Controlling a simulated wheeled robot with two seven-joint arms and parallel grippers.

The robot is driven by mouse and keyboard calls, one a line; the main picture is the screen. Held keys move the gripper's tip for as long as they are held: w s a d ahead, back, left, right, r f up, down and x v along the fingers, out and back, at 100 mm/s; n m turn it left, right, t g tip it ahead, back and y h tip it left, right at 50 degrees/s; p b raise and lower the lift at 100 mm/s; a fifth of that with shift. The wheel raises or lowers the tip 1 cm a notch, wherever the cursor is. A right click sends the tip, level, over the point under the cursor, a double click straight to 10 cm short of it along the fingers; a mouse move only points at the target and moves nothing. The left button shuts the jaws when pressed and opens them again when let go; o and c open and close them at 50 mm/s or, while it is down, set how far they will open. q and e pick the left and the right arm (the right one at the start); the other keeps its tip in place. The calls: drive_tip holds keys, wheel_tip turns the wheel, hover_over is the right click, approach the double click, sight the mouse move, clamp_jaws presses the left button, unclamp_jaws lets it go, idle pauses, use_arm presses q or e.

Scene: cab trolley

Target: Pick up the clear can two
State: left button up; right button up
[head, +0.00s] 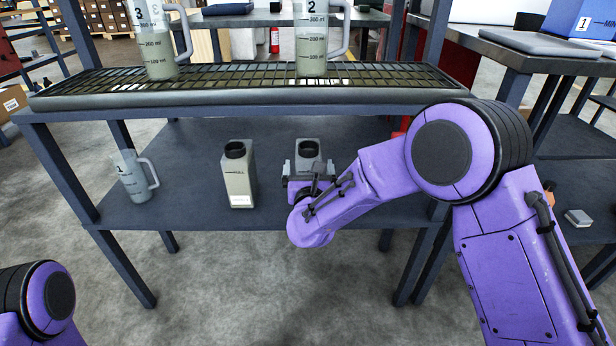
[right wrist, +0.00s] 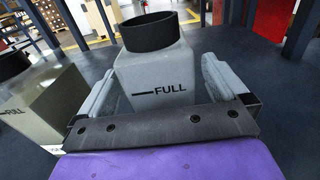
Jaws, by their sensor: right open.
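A pale, clear-looking can with a black neck (head: 308,151) stands upright on the lower shelf (head: 200,205). My right gripper (head: 308,168) is open around it. In the right wrist view the can (right wrist: 158,75), marked FULL, stands between the two spread fingers (right wrist: 158,88). A second can (head: 239,180) with olive-tinted contents and a black neck stands to its left, and it also shows at the left of the right wrist view (right wrist: 40,108). I cannot read a number two on either can. My left gripper is not in view.
A jug marked 1 (head: 133,178) stands at the left of the lower shelf. Jugs marked 3 (head: 158,50) and 2 (head: 311,50) stand on the grated upper shelf (head: 250,97), which overhangs the cans. The shelf between the jug and the cans is clear.

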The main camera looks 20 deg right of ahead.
drive_tip(key=x, duration=0.3)
drive_tip(key=shift+w+b, duration=0.25)
drive_tip(key=shift+b, duration=0.1)
